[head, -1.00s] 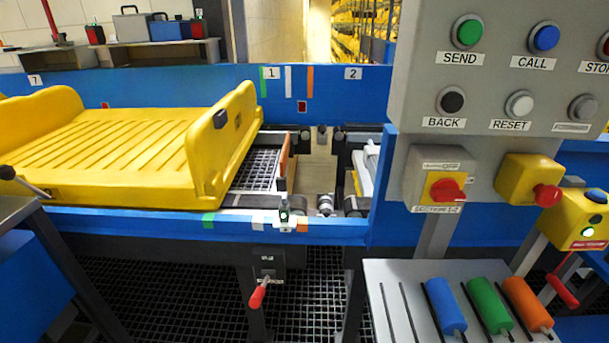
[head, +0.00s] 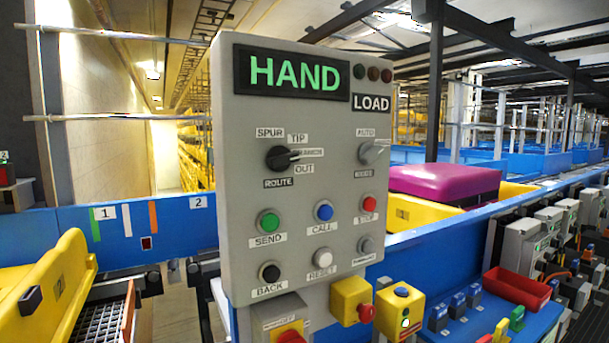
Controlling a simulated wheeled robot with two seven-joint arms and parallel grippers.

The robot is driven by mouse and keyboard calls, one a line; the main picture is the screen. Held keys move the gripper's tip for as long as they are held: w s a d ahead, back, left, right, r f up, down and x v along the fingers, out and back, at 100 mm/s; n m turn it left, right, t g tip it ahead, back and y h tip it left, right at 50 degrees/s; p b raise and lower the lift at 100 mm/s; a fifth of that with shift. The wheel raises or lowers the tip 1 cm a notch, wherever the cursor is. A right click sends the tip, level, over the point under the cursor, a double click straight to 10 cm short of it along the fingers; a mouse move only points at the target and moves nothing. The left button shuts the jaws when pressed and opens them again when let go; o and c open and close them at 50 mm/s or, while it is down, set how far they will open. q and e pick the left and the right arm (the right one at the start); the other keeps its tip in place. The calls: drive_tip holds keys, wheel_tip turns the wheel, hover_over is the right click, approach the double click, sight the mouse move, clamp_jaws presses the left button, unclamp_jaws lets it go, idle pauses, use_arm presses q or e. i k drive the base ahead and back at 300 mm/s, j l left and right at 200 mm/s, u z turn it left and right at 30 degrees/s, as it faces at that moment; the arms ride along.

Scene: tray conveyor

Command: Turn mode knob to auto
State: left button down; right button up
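The mode knob (head: 373,152) is a grey rotary knob at the upper right of the grey control panel (head: 232,180). A label reading AUTO sits above it and one reading MODE below it. Its pointer seems tilted to the right, away from the AUTO label; the label on that side is hard to read. The panel display (head: 292,74) reads HAND in green, with LOAD beside it. A black route knob (head: 281,158) is left of the mode knob. Neither of my grippers shows in the head view.
Below the knobs are the green send button (head: 268,221), blue call button (head: 324,211) and red stop button (head: 368,204). A yellow tray (head: 50,290) stands at the left on the conveyor. A red bin (head: 516,289) and yellow boxes stand at the lower right.

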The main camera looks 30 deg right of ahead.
sight(367, 152)
drive_tip(key=z, duration=1.35)
